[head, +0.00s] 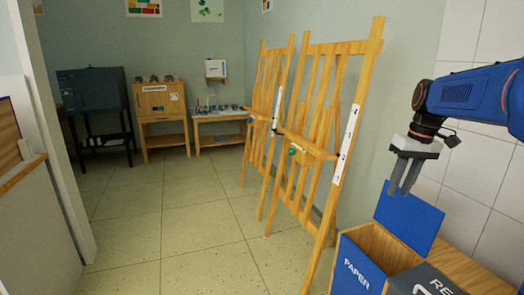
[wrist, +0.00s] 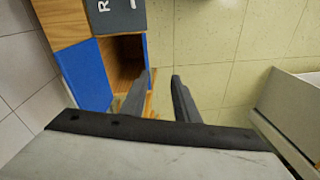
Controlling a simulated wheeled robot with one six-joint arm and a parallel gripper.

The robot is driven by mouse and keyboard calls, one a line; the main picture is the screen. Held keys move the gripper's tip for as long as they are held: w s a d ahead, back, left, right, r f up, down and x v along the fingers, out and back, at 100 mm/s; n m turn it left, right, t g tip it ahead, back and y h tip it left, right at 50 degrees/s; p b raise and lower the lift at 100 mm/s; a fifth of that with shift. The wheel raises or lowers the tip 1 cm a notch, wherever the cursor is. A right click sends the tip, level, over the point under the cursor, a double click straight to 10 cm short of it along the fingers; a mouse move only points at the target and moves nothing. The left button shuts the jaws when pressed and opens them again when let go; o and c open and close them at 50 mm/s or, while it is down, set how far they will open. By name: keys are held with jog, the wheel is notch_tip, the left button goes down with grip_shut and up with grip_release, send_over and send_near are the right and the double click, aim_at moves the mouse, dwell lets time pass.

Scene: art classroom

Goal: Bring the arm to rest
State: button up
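My blue and dark arm comes in from the right in the head view. My gripper (head: 399,190) hangs down from it with two grey fingers pointing at the floor. In the wrist view my gripper (wrist: 162,76) shows its two dark fingers apart, with only floor and a wooden edge between them. It holds nothing. In the head view it hangs above an open wooden bin marked PAPER (head: 358,269). The bin also shows in the wrist view, beside the left finger, with its open inside (wrist: 122,60) visible.
A blue raised lid (head: 408,217) stands behind the bin. A dark lid with white lettering (head: 425,282) is beside it. Wooden easels (head: 325,130) stand along the wall, left of my gripper. A wooden cabinet (head: 162,115) is at the back. The tiled floor (head: 165,225) is clear.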

jog(key=s+a+f+t, duration=0.1)
jog(key=s+a+f, duration=0.2)
jog(key=s, duration=0.5)
jog(key=s+a+f+m+t+h, duration=0.1)
jog(key=s+a+f, duration=0.3)
jog(key=s, duration=0.5)
jog(key=s+a+f+t, duration=0.2)
jog(key=s+f, duration=0.4)
jog(key=s, duration=0.3)
jog(key=shift+a+f+m, duration=0.3)
jog(key=shift+a, duration=0.35)
